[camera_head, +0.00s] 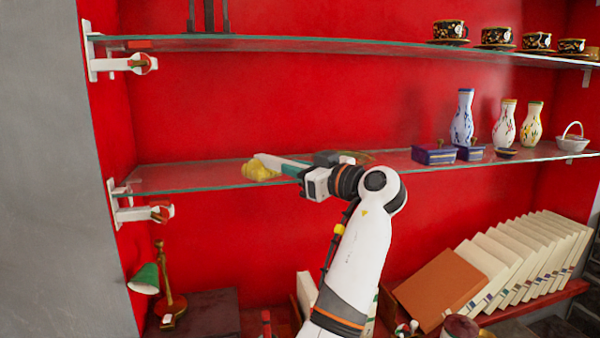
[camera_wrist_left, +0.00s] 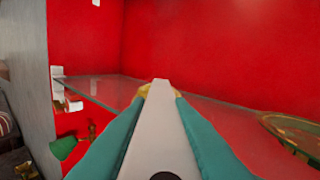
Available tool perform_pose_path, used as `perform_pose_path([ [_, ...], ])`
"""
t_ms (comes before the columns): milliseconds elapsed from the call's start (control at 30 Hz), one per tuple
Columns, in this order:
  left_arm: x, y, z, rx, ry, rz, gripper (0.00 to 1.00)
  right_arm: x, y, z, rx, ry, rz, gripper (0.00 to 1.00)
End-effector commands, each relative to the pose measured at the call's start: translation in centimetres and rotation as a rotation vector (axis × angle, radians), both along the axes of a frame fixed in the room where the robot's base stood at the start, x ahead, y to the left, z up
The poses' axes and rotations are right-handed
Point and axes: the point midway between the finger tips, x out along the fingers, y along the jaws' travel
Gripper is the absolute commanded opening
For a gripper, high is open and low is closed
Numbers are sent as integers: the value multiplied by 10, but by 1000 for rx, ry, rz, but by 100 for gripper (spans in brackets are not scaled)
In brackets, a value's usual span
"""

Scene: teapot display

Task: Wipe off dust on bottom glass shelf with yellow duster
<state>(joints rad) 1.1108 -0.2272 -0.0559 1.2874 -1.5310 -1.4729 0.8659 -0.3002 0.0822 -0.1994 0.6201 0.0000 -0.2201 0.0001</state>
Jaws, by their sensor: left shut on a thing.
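The yellow duster (camera_head: 262,168) is at the left part of the lower glass shelf (camera_head: 200,177). My left gripper (camera_head: 290,166) is shut on the duster and points left along the shelf. In the left wrist view the duster's white handle (camera_wrist_left: 158,130) lies between the teal fingers, and its yellow head shows only a little beyond. The head appears at or just above the glass; I cannot tell whether it touches. The shelf (camera_wrist_left: 112,90) also shows in the left wrist view. I cannot make out dust on it. My right gripper is not in view.
A round rimmed plate (camera_wrist_left: 290,130) lies on the shelf beside my gripper. Vases (camera_head: 462,118), purple boxes (camera_head: 434,154) and a basket (camera_head: 572,140) stand farther right. An upper glass shelf (camera_head: 300,42) is above. A wall bracket (camera_head: 125,210) and a green lamp (camera_head: 145,278) are at left.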

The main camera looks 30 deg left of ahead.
Motion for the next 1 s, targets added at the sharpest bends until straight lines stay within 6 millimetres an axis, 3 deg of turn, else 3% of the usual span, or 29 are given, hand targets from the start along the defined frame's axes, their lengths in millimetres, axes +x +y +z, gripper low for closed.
perform_pose_path([
  [200, -13, 16, -5, -2, 1, 3, 0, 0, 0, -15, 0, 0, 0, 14],
  [1000, -41, 50, -2, -4, 3, 2, 0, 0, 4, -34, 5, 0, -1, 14],
])
